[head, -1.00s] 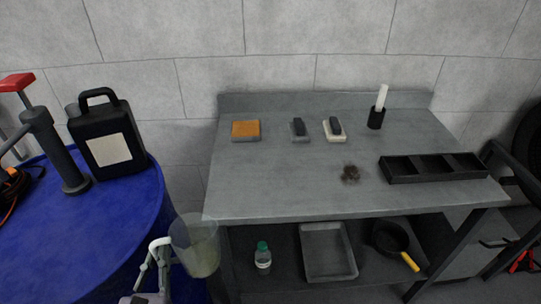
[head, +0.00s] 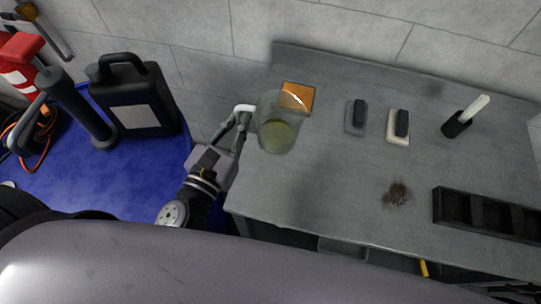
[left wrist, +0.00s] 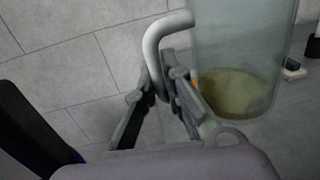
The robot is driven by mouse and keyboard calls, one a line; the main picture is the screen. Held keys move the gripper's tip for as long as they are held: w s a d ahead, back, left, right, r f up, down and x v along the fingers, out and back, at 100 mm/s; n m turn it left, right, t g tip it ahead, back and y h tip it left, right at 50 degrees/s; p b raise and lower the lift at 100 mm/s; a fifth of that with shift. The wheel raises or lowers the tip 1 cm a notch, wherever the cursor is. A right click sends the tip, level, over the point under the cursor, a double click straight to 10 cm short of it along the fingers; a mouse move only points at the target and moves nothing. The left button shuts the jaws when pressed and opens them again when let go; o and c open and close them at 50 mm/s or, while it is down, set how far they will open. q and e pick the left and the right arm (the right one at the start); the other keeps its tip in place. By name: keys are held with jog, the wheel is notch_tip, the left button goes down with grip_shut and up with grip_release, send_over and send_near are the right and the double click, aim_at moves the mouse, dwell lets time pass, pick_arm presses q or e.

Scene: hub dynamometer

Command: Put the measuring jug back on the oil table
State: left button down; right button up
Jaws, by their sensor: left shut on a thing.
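The measuring jug (head: 279,130) is clear, with a little yellowish liquid at its bottom. In the head view it appears over the left part of the grey metal table (head: 325,200), in front of the orange sponge (head: 304,92); whether it touches the tabletop I cannot tell. My left gripper (head: 244,113) is shut on the jug's handle, at the jug's left side. In the left wrist view the jug (left wrist: 235,60) stands nearly upright beside the fingers, its top cut off by the frame. My right gripper is not in view.
A grey block (head: 355,116), a white block (head: 399,126), a black holder with a white stick (head: 463,118), a dark stain (head: 396,194) and a black divided tray (head: 485,215) are on the table. The tabletop's front left is clear. A black canister (head: 137,95) stands on the blue drum (head: 75,188).

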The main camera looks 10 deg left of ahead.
aim_at(241, 109)
pick_arm(q)
jog(key=r, duration=0.1)
jog(key=r+p, duration=0.2)
jog(key=shift+s+d+r+m+h, duration=0.15)
jog(key=shift+d+r+m+h, duration=0.15)
jog(key=shift+h, duration=0.1)
jog(key=shift+d+r+p, duration=0.1)
jog(key=shift+r+p, duration=0.05)
jog(key=shift+p, duration=0.15)
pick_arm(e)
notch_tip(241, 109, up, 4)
pick_arm(q)
jog(key=f+b, duration=0.5)
jog(key=f, duration=0.2)
jog(key=f+b, duration=0.6)
jog(key=f, duration=0.2)
jog(key=shift+w+f, duration=0.2)
jog(key=shift+f, duration=0.1)
jog(key=shift+f+b, duration=1.3)
jog(key=shift+f, duration=0.85)
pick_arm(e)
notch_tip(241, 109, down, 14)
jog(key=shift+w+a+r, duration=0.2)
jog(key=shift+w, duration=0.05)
pick_arm(q)
jog(key=shift+f, duration=0.1)
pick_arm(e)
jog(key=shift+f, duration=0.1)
